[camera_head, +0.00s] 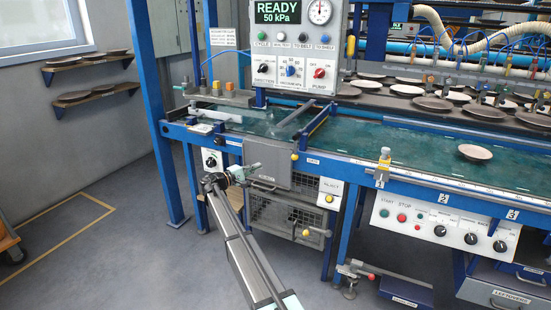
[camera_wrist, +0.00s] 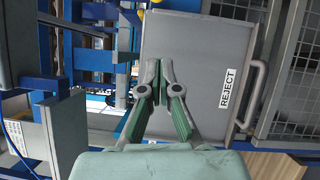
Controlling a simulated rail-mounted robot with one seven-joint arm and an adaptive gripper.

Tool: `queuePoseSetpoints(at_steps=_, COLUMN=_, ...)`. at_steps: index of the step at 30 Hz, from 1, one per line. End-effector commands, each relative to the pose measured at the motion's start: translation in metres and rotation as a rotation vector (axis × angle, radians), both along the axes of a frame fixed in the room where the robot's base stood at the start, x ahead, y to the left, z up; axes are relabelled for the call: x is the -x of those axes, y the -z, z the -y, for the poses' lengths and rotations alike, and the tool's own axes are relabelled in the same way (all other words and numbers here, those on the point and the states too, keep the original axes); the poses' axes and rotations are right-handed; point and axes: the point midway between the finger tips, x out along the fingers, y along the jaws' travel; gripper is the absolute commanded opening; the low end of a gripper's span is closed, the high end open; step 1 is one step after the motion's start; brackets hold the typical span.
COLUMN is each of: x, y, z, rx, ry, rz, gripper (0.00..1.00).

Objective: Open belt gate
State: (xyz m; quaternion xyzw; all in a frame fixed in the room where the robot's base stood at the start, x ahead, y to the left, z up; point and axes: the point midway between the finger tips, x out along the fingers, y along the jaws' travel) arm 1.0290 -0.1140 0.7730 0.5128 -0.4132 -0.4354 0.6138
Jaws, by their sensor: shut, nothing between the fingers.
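A blue bar (camera_head: 316,121) with a grey bar (camera_head: 297,114) beside it crosses the green belt (camera_head: 400,150); I cannot tell for sure which part is the belt gate. A grey panel (camera_head: 280,180) hangs at the belt's front edge; in the wrist view this panel (camera_wrist: 200,55) carries a REJECT label and a handle (camera_wrist: 255,95) at its right. My gripper (camera_head: 254,167) is in front of the panel, overlapping its left part in the head view. In the wrist view my gripper's fingertips (camera_wrist: 159,66) are together and empty; contact with the panel cannot be told.
A pale plate (camera_head: 474,152) lies on the belt at right. A control box (camera_head: 291,50) reading READY stands above the belt. A mesh-fronted bin (camera_head: 282,215) is below the panel. A blue post (camera_head: 153,110) stands at left. The floor (camera_head: 110,220) left of the machine is mostly clear.

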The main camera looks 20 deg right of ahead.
Motion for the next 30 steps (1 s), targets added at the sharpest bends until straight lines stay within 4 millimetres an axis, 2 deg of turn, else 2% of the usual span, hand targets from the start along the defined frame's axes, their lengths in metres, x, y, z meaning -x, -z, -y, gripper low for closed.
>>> queuePoseSetpoints(at_steps=13, x=0.002, y=-0.003, z=0.001, rx=0.017, ry=0.005, rz=-0.002, gripper=0.0)
queuePoseSetpoints(at_steps=17, x=0.0, y=-0.004, z=0.008, rx=0.016, ry=0.006, rz=-0.002, gripper=0.0)
queuePoseSetpoints(at_steps=23, x=-0.008, y=-0.006, z=0.034, rx=0.016, ry=0.006, rz=-0.001, gripper=0.0)
queuePoseSetpoints(at_steps=30, x=-0.021, y=-0.009, z=0.079, rx=0.016, ry=0.007, rz=-0.001, gripper=0.0)
